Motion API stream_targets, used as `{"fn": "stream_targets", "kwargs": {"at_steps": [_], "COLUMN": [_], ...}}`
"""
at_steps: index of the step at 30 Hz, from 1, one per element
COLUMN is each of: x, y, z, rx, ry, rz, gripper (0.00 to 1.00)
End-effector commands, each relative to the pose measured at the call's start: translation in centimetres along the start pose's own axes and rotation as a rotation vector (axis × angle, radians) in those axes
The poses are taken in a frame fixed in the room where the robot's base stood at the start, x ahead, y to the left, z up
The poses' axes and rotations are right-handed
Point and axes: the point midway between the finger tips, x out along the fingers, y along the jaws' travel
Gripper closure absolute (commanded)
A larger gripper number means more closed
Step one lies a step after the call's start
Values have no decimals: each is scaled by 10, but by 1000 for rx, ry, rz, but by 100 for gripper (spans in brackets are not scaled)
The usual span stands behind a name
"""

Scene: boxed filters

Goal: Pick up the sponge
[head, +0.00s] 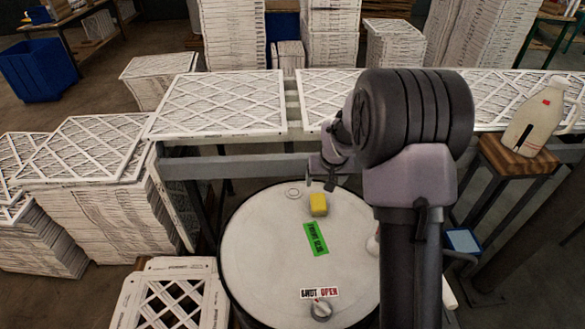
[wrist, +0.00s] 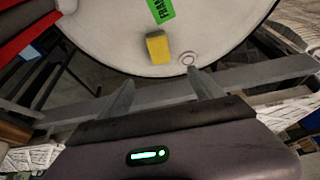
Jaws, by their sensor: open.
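The yellow sponge (head: 319,204) lies on the pale round lid of a drum (head: 262,258), near the lid's far edge. In the wrist view the sponge (wrist: 158,48) shows yellow with a greyish side, ahead of the fingertips and roughly between their lines. My gripper (head: 322,180) is just beyond the sponge in the head view, above the lid's far edge. In the wrist view its two fingers (wrist: 160,77) are spread apart with nothing between them. The gripper is apart from the sponge. My arm hides part of the lid's right side.
A green label (head: 315,238) and a knob (head: 320,309) marked shut and open are on the lid. A grey rail (head: 240,166) and a row of filters (head: 222,104) run behind the drum. A white jug (head: 533,118) stands on a wooden stool (head: 517,158) at right. Filter stacks (head: 105,205) stand at left.

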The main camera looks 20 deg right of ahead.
Motion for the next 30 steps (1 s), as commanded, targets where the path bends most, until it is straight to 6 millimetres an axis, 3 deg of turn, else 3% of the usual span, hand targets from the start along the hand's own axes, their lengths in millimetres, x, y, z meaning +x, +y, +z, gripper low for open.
{"fn": "stream_targets", "kwargs": {"at_steps": [5,13,19,24,30], "x": [37,116,141,176,188], "y": [4,4,3,1,2], "z": [1,3,3,10,8], "rx": [-8,-8,-8,-7,-7], "ry": [-6,-7,-6,-7,-5], "rz": [5,4,4,4,5], "gripper": [25,25,25,25,25]}}
